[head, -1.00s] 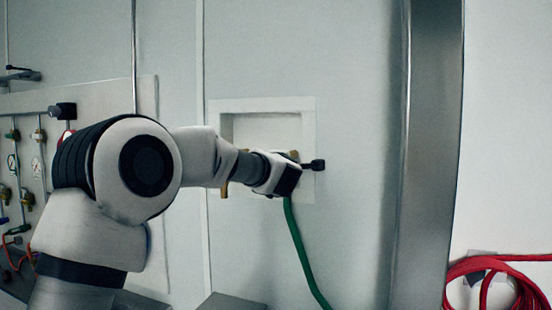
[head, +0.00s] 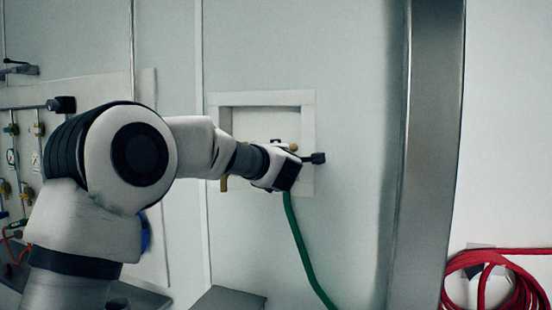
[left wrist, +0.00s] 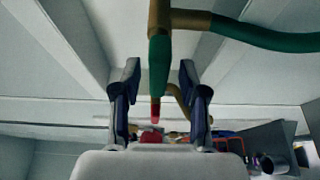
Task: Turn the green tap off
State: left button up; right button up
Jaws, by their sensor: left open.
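The green tap handle (left wrist: 159,60) with a red tip hangs from a brass pipe (left wrist: 185,18) in the left wrist view. My left gripper (left wrist: 160,75) is open, one finger on each side of the handle, with visible gaps; depth is hard to tell. In the head view my left gripper (head: 298,163) is at the recessed white wall box (head: 308,105) and hides most of the tap. A brass outlet (head: 223,184) shows at its left. A green hose (head: 297,240) hangs below; its top also shows in the left wrist view (left wrist: 262,36). My right gripper is not in view.
A steel post (head: 432,150) stands to the right of the box. A coiled red hose (head: 490,285) hangs beyond it. A panel with gauges and valves (head: 85,95) is on the left wall. The wall between box and post is clear.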

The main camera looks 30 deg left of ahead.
pick_arm(q)
jog(key=v, duration=1.1)
jog(key=shift+s, duration=0.1)
